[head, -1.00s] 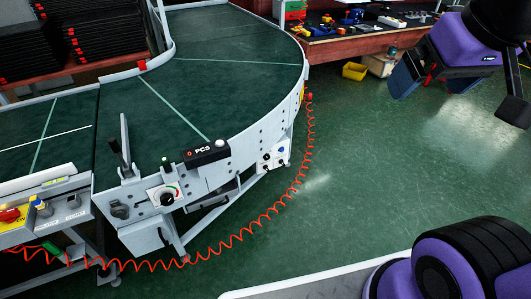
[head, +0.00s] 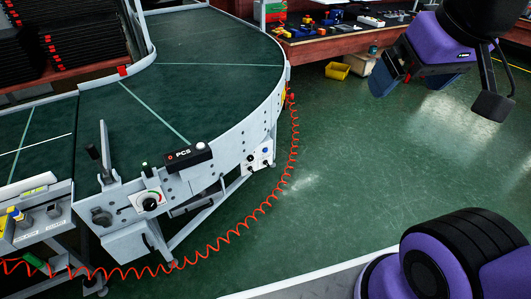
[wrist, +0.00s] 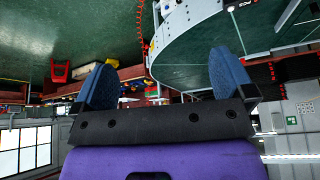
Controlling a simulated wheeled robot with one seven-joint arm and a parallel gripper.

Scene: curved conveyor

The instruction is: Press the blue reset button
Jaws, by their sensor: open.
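A small blue button (head: 265,150) is on a white box (head: 250,164) on the curved conveyor's outer side in the head view. Another blue control (head: 14,212) sits beside yellow on the panel at the left edge. The labels are too small to read, so I cannot tell which is the reset button. My gripper (head: 388,77) hangs at the upper right, over open floor, well apart from both. In the wrist view my gripper (wrist: 163,80) has its two blue fingers spread wide with nothing between them.
The curved conveyor (head: 215,90) fills the left and middle, with a black PCS device (head: 188,157) and a dial (head: 150,202) on its side. A yellow bin (head: 337,70) stands behind. The green floor at right is clear.

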